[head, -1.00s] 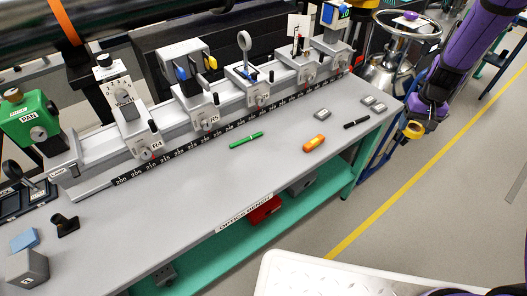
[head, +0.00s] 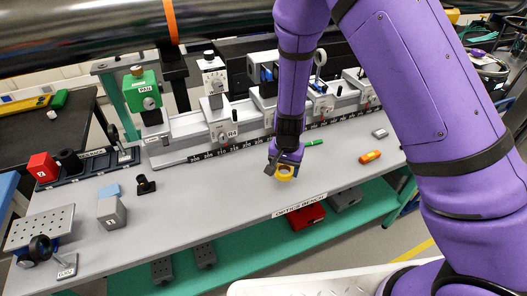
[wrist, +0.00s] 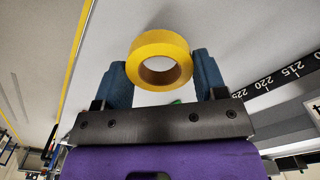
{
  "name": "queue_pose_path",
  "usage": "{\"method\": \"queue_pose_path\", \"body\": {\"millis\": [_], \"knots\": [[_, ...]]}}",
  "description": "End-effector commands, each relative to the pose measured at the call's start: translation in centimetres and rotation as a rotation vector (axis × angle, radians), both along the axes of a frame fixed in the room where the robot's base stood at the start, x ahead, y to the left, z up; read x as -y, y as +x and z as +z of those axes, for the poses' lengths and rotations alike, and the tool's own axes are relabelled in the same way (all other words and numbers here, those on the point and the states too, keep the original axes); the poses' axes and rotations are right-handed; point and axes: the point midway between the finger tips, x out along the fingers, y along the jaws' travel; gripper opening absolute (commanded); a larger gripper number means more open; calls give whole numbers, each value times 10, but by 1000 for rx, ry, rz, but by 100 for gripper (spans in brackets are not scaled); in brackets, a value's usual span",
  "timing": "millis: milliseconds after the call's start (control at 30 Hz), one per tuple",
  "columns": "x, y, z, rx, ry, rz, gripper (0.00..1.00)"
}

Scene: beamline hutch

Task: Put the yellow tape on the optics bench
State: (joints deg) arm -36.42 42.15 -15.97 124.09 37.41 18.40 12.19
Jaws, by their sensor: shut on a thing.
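The yellow tape (head: 284,176) is a small roll held in my gripper (head: 284,169). In the wrist view the yellow tape (wrist: 161,46) sits between the two blue fingers of my gripper (wrist: 160,75), with its hole facing the camera. The optics bench (head: 215,225) is a long grey-topped table with a label on its front edge. In the head view the tape shows over the bench top near the front middle. How high it is above the surface is hard to tell.
An orange marker (head: 370,157) and a green pen (head: 314,142) lie on the bench to the right. The scaled rail (head: 215,153) with mounts runs along the back. The bench top around the tape is clear.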

Motion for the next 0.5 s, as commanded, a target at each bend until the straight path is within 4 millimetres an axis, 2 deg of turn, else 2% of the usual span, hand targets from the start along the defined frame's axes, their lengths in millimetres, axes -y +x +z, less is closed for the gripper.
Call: {"method": "queue_pose_path", "body": {"millis": [100,233,500], "knots": [[-14,-13,-7,1,-6,-40,43],[-11,-14,-10,1,-9,-61,43],[41,12,-15,2,-8,-67,43]]}}
